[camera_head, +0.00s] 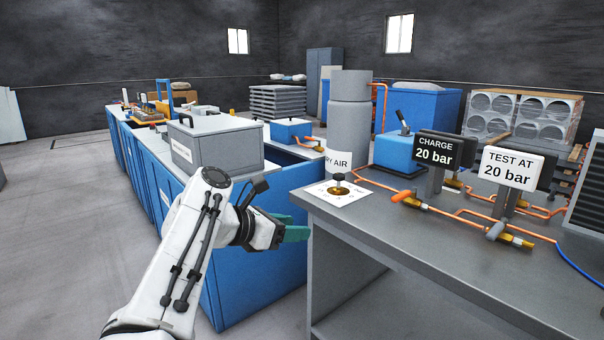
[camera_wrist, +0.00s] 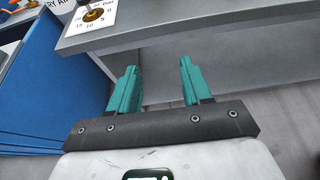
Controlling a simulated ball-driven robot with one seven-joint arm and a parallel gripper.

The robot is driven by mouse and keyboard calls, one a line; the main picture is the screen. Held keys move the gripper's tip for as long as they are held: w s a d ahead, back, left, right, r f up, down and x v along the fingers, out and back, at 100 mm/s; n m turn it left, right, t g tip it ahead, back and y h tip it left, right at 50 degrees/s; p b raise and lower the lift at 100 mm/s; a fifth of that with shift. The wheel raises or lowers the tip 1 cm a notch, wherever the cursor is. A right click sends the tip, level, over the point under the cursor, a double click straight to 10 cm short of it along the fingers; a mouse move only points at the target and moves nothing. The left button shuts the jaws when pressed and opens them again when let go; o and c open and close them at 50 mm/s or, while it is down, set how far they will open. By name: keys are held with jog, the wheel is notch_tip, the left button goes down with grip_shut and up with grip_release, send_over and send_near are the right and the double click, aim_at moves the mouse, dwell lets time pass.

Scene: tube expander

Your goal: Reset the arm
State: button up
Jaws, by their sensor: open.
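My gripper (camera_head: 294,234) is at the end of my white arm, in front of the blue cabinets and just left of the grey workbench's front corner. In the wrist view my gripper (camera_wrist: 158,90) shows two teal fingers spread apart with nothing between them. The fingers are below the level of the bench top and seem apart from the bench. In the head view the fingers overlap, so the gap between them is hidden there.
The grey workbench (camera_head: 420,265) carries a brass knob on a white dial card (camera_head: 338,192), copper pipes, and signs reading CHARGE 20 bar (camera_head: 436,150) and TEST AT 20 bar (camera_head: 510,168). A grey box (camera_head: 215,146) stands on the blue cabinets. Floor at left is clear.

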jog(key=w+d+r+n+t+h, duration=0.15)
jog(key=d+n+t, duration=0.3)
jog(key=d, duration=0.65)
jog(key=w+d+n+t+h, duration=0.25)
jog(key=d+n, duration=0.25)
jog(key=d, duration=0.5)
jog(key=s+d+f+n+t+y, duration=0.2)
jog(key=d+f+n+t+y, duration=0.35)
jog(key=n+y, duration=0.95)
jog(key=s+d+f+n+g, duration=0.2)
jog(key=s+f+n+g, duration=0.6)
jog(key=s+f, duration=0.65)
jog(key=s+d+f+n+g, duration=0.2)
jog(key=s+f+n+g, duration=0.3)
jog(key=s+f+n, duration=0.75)
jog(key=s+a+f+g, duration=0.15)
jog(key=s+g, duration=0.25)
jog(key=s, duration=0.9)
jog(key=s+f+g, duration=0.2)
jog(key=s+g, duration=0.1)
jog(key=s, duration=0.9)
notch_tip(320, 180, up, 13)
jog(key=p, duration=1.3)
jog(key=shift+w+d+n+h, duration=0.15)
jog(key=shift+d+n+h, duration=0.15)
jog(key=shift+n, duration=0.1)
